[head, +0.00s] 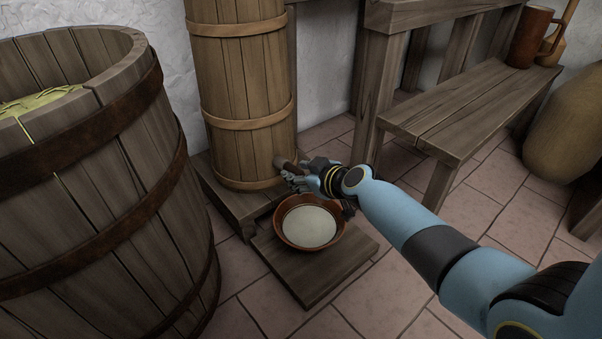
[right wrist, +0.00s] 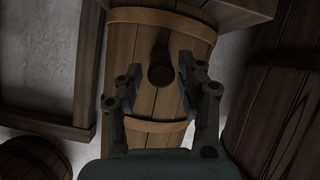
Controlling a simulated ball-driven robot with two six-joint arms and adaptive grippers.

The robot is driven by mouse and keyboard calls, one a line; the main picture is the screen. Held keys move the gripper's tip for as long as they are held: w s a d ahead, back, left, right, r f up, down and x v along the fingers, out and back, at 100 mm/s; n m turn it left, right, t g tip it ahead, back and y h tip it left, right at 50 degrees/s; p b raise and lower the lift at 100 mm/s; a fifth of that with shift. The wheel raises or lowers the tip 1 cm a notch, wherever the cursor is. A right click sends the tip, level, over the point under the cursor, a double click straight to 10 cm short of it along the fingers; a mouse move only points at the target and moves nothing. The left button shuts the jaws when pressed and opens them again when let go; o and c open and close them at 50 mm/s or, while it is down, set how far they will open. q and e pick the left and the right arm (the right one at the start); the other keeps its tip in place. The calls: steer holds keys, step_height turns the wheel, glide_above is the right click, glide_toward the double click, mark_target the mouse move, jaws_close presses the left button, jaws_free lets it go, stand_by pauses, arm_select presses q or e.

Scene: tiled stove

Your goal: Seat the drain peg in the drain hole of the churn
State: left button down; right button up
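The churn (head: 240,95) is a tall wooden staved vessel with pale hoops, standing on a low wooden platform. The drain peg (head: 281,162) is a short dark brown cylinder sticking out low on the churn's side. How deep it sits in the hole cannot be told, and the hole itself is hidden. In the right wrist view the peg (right wrist: 160,70) shows between the fingers, with gaps on both sides, against the churn's staves (right wrist: 150,103). My right gripper (head: 290,176) is open around or just in front of the peg. My left gripper is not in view.
A brown bowl of whitish liquid (head: 309,226) stands on a low board (head: 330,266) below my right gripper. A large wooden tub (head: 90,200) fills the left. A bench (head: 455,105) with a mug (head: 530,37) stands right. Tiled floor is clear in front.

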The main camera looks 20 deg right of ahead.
steer(key=shift+o, duration=0.9)
steer(key=v, duration=1.2)
steer(key=shift+s+f, duration=0.1)
steer(key=shift+s, duration=0.05)
